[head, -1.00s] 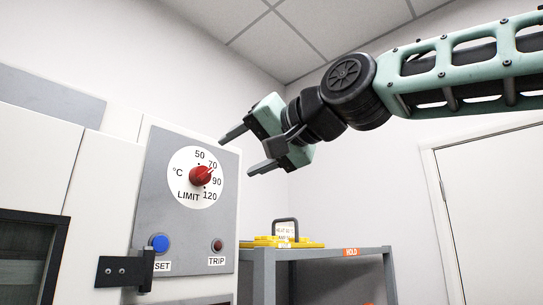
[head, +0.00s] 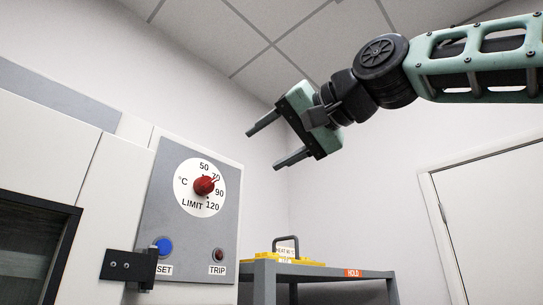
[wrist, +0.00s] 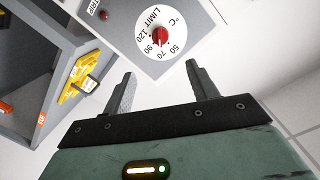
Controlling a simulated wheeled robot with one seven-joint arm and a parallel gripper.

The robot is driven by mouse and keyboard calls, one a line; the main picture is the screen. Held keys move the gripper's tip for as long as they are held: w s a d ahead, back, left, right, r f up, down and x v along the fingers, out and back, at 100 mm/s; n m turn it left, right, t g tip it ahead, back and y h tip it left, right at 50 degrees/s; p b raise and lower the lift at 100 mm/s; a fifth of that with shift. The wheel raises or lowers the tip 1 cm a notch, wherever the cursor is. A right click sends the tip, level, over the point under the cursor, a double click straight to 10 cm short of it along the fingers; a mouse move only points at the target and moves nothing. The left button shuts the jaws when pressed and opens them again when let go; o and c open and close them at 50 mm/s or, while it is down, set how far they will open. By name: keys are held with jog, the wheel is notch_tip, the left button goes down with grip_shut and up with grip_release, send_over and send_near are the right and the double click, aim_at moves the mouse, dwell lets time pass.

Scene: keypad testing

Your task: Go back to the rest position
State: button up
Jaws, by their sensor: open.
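My gripper (head: 270,146) is open and empty. It hangs in the air up and to the right of the grey control panel (head: 162,215), apart from it. In the wrist view my gripper's two fingers (wrist: 158,90) point toward the dial, with a gap between them and the panel. The red knob (head: 204,186) sits on a white dial marked 50, 70, 90 and 120, labelled LIMIT and °C. The knob also shows in the wrist view (wrist: 160,36).
A blue SET button (head: 163,246) and a dark red TRIP lamp (head: 218,255) sit low on the panel. A grey shelf (head: 330,272) with a HOLD label carries a yellow item (head: 290,261) with a dark handle. A white door (head: 500,220) stands at right. Space around my gripper is clear.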

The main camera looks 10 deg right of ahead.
dwell(0.3)
jog(key=a+f+n+g+h, duration=0.2)
jog(key=a+f+g, duration=0.15)
jog(key=f, duration=1.35)
jog(key=a+f+n+g+h, duration=0.1)
jog(key=a+f+n+g, duration=0.2)
jog(key=f, duration=1.4)
jog(key=s+d+f+n+g+h, duration=0.1)
jog(key=s+d+f+g+h, duration=0.1)
jog(key=s+f, duration=0.3)
jog(key=s+d+f+n+g+h, duration=0.1)
jog(key=s+d+f+g, duration=0.2)
jog(key=f, duration=1)
jog(key=s+d+f+g+h, duration=0.2)
jog(key=s+d+f, duration=0.3)
jog(key=s+f, duration=0.3)
jog(key=shift+s+d+f+n+h, duration=0.2)
jog(key=shift+d+f+n+h, duration=0.15)
jog(key=shift+f, duration=0.5)
jog(key=shift+a, duration=0.1)
